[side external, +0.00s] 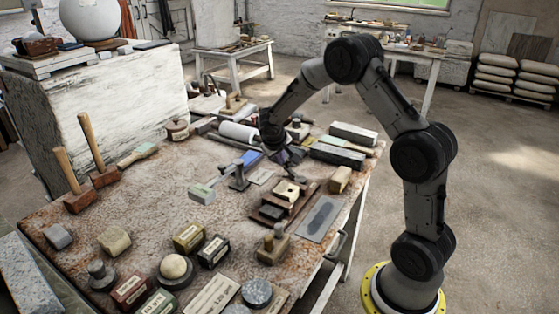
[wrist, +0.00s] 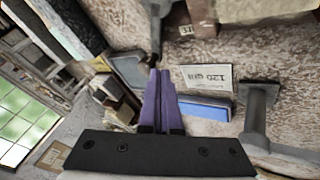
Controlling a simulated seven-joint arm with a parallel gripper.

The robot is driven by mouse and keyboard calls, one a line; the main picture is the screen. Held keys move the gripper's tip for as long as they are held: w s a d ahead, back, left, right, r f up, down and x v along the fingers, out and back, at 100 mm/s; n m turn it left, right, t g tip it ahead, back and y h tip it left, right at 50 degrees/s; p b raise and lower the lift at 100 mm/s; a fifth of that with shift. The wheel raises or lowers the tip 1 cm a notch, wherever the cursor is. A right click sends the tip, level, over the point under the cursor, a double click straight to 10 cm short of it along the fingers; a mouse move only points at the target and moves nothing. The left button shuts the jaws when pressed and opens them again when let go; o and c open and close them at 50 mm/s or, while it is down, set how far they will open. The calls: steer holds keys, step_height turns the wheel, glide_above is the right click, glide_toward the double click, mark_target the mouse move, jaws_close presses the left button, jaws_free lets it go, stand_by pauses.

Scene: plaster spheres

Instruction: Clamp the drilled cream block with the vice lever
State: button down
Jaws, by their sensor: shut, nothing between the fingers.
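The drilled cream block (side external: 287,190) sits on a dark wooden-based fixture (side external: 272,213), which I take to be the vice, near the right edge of the bench. A dark hole shows in the block. My gripper (side external: 288,166) is low over the bench, just behind the block and apart from it. In the wrist view its purple fingers (wrist: 157,75) are together and empty. A dark rod (wrist: 156,32), perhaps the vice lever, stands right beyond the fingertips; I cannot tell whether they touch. The block is not clearly identifiable in the wrist view.
A dark post on a round base (side external: 238,178) stands left of the gripper; a blue block (wrist: 205,108) and a grit paper (wrist: 208,77) lie close by. A grey slab (side external: 320,218), a wooden block (side external: 340,179) and dark bars (side external: 338,155) lie to the right.

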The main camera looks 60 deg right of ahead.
steer(key=d+m+g, duration=0.1)
steer(key=m, duration=0.1)
steer(key=shift+d+m+g, duration=0.3)
steer(key=shift+d+m, duration=0.05)
steer(key=shift+m, duration=0.05)
steer(key=d+m+g, duration=0.1)
steer(key=s+d+m+g, duration=0.1)
steer(key=m, duration=0.1)
steer(key=shift+m, duration=0.3)
steer(key=m+g, duration=0.1)
steer(key=s+d+m+g, duration=0.1)
steer(key=m, duration=0.1)
steer(key=shift+s+d+y, duration=0.2)
steer(key=shift+d+y, duration=0.1)
steer(key=shift+s+d+m+g+y, duration=0.25)
steer(key=shift+s+m+g, duration=0.15)
steer(key=shift+m, duration=0.4)
steer(key=shift+s+d+m+g+y, duration=0.25)
steer(key=shift+s+m+g, duration=0.1)
steer(key=shift+m, duration=0.45)
steer(key=shift+s, duration=0.1)
steer(key=w, duration=0.3)
steer(key=w+a+r, duration=0.1)
steer(key=shift+w, duration=0.35)
steer(key=v, duration=0.9)
steer(key=shift+s+a+r, duration=0.15)
steer(key=shift+a+r, duration=0.05)
steer(key=shift+r, duration=0.05)
